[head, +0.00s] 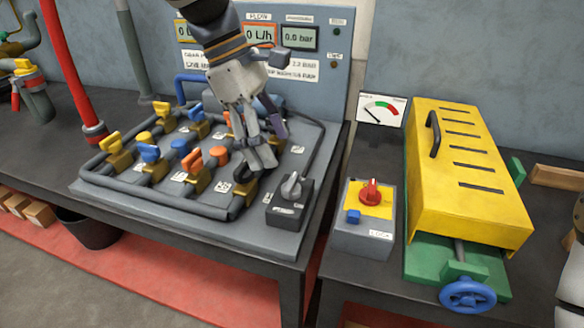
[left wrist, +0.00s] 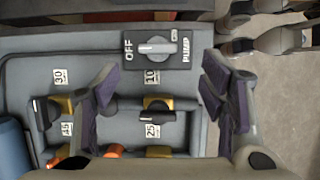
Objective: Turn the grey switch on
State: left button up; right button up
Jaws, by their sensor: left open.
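The grey switch (head: 291,188) is a rotary knob on a dark box at the front right corner of the panel. In the left wrist view the grey switch (left wrist: 156,47) has labels OFF, ON and PUMP around it, and its handle lies in line with the OFF label. My left gripper (head: 257,165) is open and empty, pointing down over the valves just left of the knob. In the left wrist view the fingers of my left gripper (left wrist: 158,75) stand apart on either side of the knob's column, not touching it. What seems to be my right gripper (left wrist: 250,42) shows partly; its opening is unclear.
Several valves with yellow, blue and orange handles (head: 149,153) crowd the panel left of the switch. A box with a red knob (head: 370,192) and a yellow slotted cover (head: 465,170) stand to the right. A gap separates the two tables.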

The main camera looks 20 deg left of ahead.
aim_at(290, 181)
pick_arm(q)
jog(key=x, duration=0.7)
jog(key=shift+d+f, duration=0.15)
jog(key=shift+f, duration=0.25)
jog(key=shift+w, duration=0.1)
jog(key=c, duration=1.2)
